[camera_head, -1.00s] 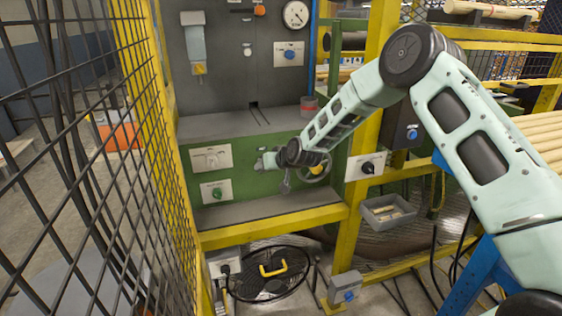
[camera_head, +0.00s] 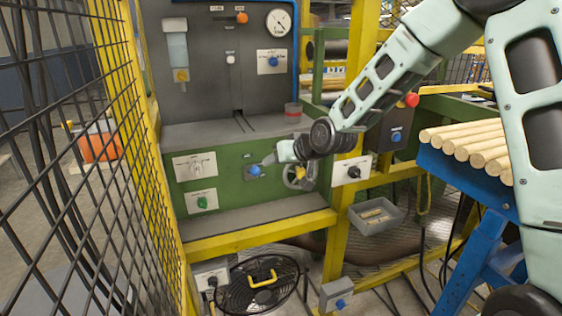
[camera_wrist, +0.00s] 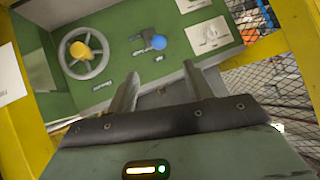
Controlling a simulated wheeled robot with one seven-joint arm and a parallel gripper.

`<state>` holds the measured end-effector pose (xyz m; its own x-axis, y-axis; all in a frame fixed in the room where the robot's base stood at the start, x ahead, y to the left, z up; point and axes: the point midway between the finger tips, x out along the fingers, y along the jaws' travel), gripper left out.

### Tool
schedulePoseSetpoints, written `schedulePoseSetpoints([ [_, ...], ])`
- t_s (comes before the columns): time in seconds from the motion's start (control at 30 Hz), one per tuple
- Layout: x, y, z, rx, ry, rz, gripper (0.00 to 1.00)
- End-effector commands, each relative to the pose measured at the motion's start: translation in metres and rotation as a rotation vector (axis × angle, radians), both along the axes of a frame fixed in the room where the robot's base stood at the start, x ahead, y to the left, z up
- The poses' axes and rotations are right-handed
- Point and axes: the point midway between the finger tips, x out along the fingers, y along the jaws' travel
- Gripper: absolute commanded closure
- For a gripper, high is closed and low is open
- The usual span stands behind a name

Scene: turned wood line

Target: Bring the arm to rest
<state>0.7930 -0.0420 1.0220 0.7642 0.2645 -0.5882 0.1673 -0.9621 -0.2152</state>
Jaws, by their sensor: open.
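My gripper (camera_wrist: 158,92) shows in the wrist view with its two fingers apart and nothing between them. It faces the green lower panel (camera_wrist: 120,38) of the machine. In the head view my arm reaches in from the right, and my gripper (camera_head: 278,158) is in front of the green panel, partly covering the handwheel (camera_head: 300,178). A blue knob (camera_head: 255,170) shows just left of it. In the wrist view the handwheel (camera_wrist: 84,52) with its yellow knob and the blue knob (camera_wrist: 158,42) lie beyond the fingertips, apart from them.
A yellow mesh fence (camera_head: 125,90) stands close on the left. A yellow post (camera_head: 340,215) is just right of the panel. A blue stand (camera_head: 470,190) bears several wooden rods at the right.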

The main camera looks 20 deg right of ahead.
Motion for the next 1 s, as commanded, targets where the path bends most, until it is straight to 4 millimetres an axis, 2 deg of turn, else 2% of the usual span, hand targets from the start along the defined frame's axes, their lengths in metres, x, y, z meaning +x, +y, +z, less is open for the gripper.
schedulePoseSetpoints([
  [0.43, 0.0, 0.0, 0.0, 0.0, 0.0, 0.0, 0.48],
  [0.57, -0.015, 0.018, 0.001, -0.021, 0.036, 0.039, 0.48],
  [0.67, -0.051, 0.052, 0.0, -0.067, 0.115, 0.118, 0.48],
  [0.77, -0.109, 0.089, -0.002, -0.141, 0.236, 0.222, 0.48],
  [0.8, -0.136, 0.102, -0.002, -0.175, 0.288, 0.264, 0.48],
  [0.87, -0.178, 0.115, -0.003, -0.228, 0.363, 0.323, 0.48],
  [0.9, -0.207, 0.122, -0.002, -0.263, 0.412, 0.36, 0.48],
  [1.0, -0.275, 0.127, -0.001, -0.35, 0.527, 0.442, 0.48],
])
